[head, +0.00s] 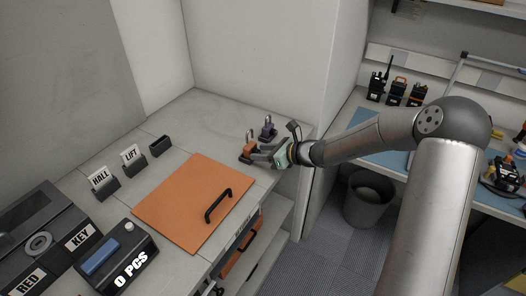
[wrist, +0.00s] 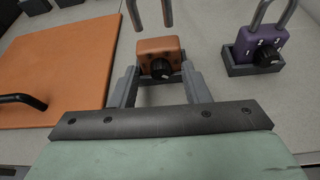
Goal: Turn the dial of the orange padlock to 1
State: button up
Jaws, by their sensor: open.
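The orange padlock (head: 249,150) stands upright at the counter's right end. In the wrist view the orange padlock (wrist: 157,46) shows a black dial (wrist: 161,69) on its front face and a grey shackle above. The dial's setting is too small to read. My gripper (head: 262,152) is at the orange padlock. In the wrist view the fingers of my gripper (wrist: 160,85) are open, one on each side of the padlock's lower part and dial. I cannot tell whether they touch it.
A purple padlock (wrist: 259,47) stands in a dark holder to the right, also seen in the head view (head: 268,131). An orange board (head: 185,200) with a black handle lies to the left. HALL (head: 103,182) and LIFT (head: 132,159) signs stand behind it. The counter behind the padlocks is clear.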

grip_shut()
jog(key=shift+f+b, duration=0.15)
jog(key=shift+b, duration=0.2)
jog(key=b, duration=0.4)
jog(key=shift+f+n+t, duration=0.3)
jog(key=shift+n, duration=0.1)
jog(key=b, duration=0.3)
jog(key=n+h+b, duration=0.1)
jog(key=b, duration=0.2)
jog(key=shift+s+a+f+n+t+b, duration=0.2)
jog(key=shift+n+t+b, duration=0.1)
jog(key=shift+t, duration=0.1)
jog(key=n+t+b, duration=0.1)
jog(key=b, duration=0.6)
jog(key=shift+r+n, duration=0.1)
jog(key=shift+n, duration=0.3)
jog(key=t+b, duration=0.1)
jog(key=b, duration=0.2)
jog(key=shift+s+r+n+h, duration=0.1)
jog(key=shift+r+n+h, duration=0.2)
jog(key=shift+n, duration=0.1)
jog(key=shift+r+b, duration=0.1)
jog(key=shift+b, duration=0.2)
